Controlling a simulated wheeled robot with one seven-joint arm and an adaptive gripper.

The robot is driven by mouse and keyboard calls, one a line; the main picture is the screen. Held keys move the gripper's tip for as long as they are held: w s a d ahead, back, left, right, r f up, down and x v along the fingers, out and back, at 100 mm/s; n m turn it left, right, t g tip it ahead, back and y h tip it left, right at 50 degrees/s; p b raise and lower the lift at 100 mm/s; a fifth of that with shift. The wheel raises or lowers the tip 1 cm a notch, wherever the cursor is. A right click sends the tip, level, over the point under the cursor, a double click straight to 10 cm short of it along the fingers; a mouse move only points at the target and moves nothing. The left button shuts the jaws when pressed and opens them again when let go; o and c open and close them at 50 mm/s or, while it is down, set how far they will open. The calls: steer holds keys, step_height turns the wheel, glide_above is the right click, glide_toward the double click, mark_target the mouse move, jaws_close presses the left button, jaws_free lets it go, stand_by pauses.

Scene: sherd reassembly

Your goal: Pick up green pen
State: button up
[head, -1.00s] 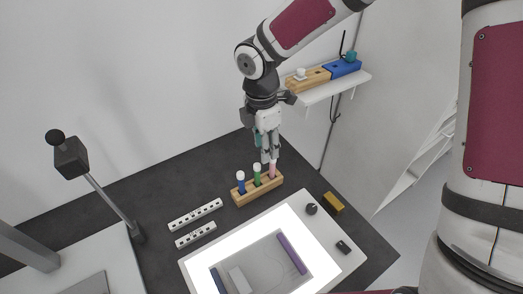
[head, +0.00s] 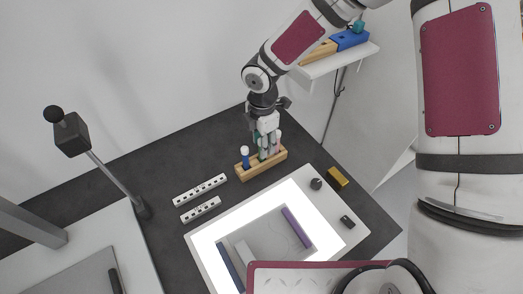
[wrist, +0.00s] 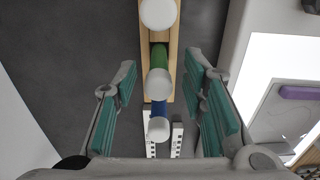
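The green pen (wrist: 160,58) stands upright in the wooden holder (head: 246,175), its white cap toward my wrist camera. In the head view the green pen is mostly hidden by my gripper. My gripper (wrist: 164,88) is open, with teal-padded fingers on either side of the green pen's cap and a visible gap on both sides. The blue pen (head: 245,158) stands at the left end of the holder. The pink pen (head: 277,143) stands at the right end, next to my gripper.
Two white slotted strips (head: 200,190) lie left of the holder. A yellow block (head: 337,177) is to the right. A wall shelf (head: 335,62) stands behind.

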steer(key=shift+f, duration=2)
jaws_close()
steer(key=shift+r, duration=0.1)
